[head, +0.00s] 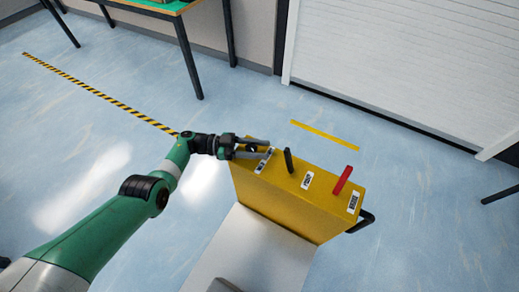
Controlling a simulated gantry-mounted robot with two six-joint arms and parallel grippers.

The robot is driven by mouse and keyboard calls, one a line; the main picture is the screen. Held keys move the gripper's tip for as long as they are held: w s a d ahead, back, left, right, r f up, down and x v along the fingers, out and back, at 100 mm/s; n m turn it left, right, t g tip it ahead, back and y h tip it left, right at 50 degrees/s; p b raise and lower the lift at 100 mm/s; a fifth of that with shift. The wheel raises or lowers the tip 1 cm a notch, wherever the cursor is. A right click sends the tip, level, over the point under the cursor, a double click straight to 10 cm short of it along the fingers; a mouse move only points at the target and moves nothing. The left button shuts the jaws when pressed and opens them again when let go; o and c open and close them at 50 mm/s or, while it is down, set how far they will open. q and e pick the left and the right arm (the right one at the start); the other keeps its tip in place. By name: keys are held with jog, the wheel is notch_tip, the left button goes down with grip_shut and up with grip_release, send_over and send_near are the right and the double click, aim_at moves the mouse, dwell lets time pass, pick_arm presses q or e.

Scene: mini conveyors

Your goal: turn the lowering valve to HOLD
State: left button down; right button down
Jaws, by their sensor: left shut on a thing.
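A yellow box (285,200) carries controls and labels on its top face. My left gripper (264,148) is at the box's left end, its two fingers closed around a small dark knob (253,148) that looks like the lowering valve. The fingers hide most of the knob, so I cannot tell its setting. A black-and-white label (265,160) lies just beside the fingers, its text too small to read. My right gripper is not in view.
A black lever (288,161) and a red lever (342,180) stand up from the box to the right of my gripper. A black handle (362,222) sticks out at the box's right end. A green-topped table (170,7) stands at the back left. Blue floor around is clear.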

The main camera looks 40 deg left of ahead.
pick_arm(q)
jog(key=shift+c, duration=2.1)
grip_release()
jog(key=b+v, duration=0.1)
jog(key=v, duration=1)
jog(key=shift+s+a, duration=0.2)
jog(key=shift+s, duration=0.05)
